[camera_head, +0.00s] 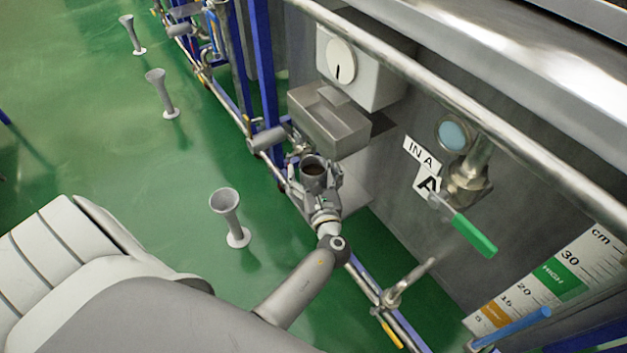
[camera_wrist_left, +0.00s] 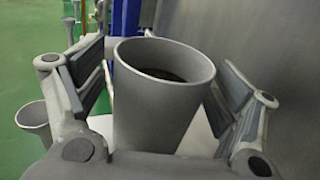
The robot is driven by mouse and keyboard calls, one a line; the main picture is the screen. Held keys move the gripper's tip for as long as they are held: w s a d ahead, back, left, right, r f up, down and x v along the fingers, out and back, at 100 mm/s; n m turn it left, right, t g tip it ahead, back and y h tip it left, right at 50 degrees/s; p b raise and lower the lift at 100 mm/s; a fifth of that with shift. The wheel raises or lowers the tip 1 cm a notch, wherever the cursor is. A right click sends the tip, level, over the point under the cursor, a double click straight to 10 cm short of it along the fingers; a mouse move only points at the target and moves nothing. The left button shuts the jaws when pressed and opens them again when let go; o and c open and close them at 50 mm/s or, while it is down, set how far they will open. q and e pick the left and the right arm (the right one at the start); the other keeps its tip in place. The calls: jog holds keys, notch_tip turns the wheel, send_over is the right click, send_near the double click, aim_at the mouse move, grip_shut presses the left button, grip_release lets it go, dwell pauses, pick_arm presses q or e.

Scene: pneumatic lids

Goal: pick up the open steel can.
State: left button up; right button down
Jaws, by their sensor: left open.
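The open steel can (camera_head: 313,168) is a grey, open-topped cup with a dark inside. It stands upright on a pale shelf (camera_head: 347,195) beside the grey machine wall. My left gripper (camera_head: 315,180) is at the can, its arm coming up from below. In the left wrist view the can (camera_wrist_left: 162,95) stands between the two open fingers of my left gripper (camera_wrist_left: 160,100). Gaps show between the can and the finger pads on both sides. The can's base is hidden. My right gripper is not in view.
A grey box tray (camera_head: 330,120) is on the wall just behind the can, under a dial box (camera_head: 360,65). A valve with a green handle (camera_head: 475,235) sticks out to the right. Pipes and blue posts (camera_head: 268,75) run close by. Grey funnel stands (camera_head: 230,215) are on the green floor.

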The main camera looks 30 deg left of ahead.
pick_arm(q)
jog(key=c, duration=1.2)
jog(key=shift+o, duration=0.2)
